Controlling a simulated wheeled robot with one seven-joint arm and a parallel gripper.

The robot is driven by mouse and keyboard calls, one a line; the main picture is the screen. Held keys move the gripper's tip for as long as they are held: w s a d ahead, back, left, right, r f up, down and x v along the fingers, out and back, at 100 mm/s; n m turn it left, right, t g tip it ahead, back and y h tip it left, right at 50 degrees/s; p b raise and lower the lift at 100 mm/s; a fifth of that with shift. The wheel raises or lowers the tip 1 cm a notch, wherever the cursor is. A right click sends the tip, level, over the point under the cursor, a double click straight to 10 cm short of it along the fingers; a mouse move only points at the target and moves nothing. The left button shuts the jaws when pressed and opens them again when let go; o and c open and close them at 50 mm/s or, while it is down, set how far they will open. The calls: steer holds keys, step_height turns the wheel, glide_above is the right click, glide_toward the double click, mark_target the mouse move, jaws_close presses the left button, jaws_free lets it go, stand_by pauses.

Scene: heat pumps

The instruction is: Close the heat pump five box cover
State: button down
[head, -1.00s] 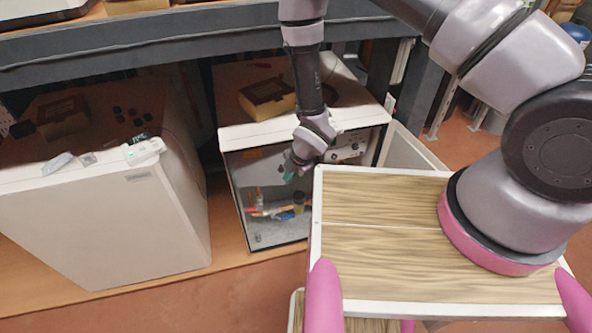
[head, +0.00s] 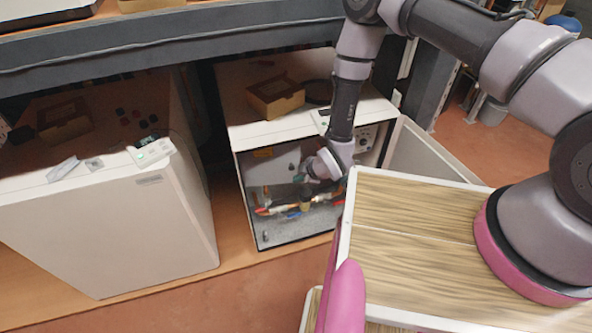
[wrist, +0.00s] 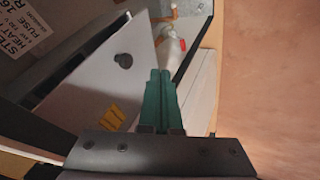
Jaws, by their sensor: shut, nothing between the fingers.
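The heat pump box (head: 285,130) stands in the middle of the head view, a white cabinet with its front open and pipes and valves showing inside. Its white cover (head: 425,155) stands swung open at the right side, partly hidden by my arm and my wooden top. My gripper (head: 301,175) is at the open front, left of the cover and apart from it. In the wrist view its green fingers (wrist: 158,98) are shut and empty, pointing towards a pale inner panel (wrist: 115,70) and a red-handled valve (wrist: 182,44). I cannot tell whether the fingers touch anything.
A second white unit (head: 125,225) stands closed at the left. A cardboard box (head: 276,98) lies on top of the open heat pump. A dark shelf beam (head: 170,48) runs overhead. Open floor (head: 500,140) lies right of the cover.

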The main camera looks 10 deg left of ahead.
mark_target(294, 167)
steer(key=shift+w+a+f, duration=0.1)
steer(key=shift+w+a, duration=0.2)
steer(key=shift+w, duration=0.35)
steer(key=shift+w+a+f, duration=0.15)
steer(key=shift+w+a, duration=0.2)
steer(key=shift+w, duration=0.35)
steer(key=shift+w+a+f, duration=0.1)
steer(key=shift+w+a, duration=0.2)
steer(key=shift+w, duration=0.35)
steer(key=shift+w+a, duration=0.15)
steer(key=shift+w, duration=1)
steer(key=shift+s, duration=0.2)
